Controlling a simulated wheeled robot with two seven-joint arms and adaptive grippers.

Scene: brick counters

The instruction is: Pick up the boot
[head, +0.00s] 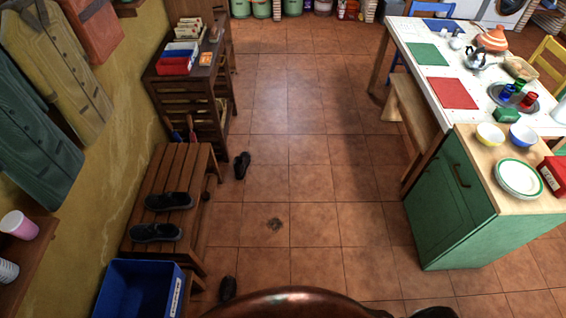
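A small dark shoe or boot (242,165) is on the tiled floor, just right of the wooden slatted bench. Another dark shoe or boot (228,288) is on the floor near the bottom, by the blue bin. A pair of dark shoes rests on the bench: an upper shoe (169,201) and a lower shoe (156,232). They are too small and dark to tell which is the boot. Neither of my grippers can be made out in the head view.
The slatted bench (175,165) and blue bin (140,290) line the left wall, with a dark wooden shelf unit (195,95) beyond. A green cabinet (450,215) and white table (410,45) with a wooden bench (410,105) stand right.

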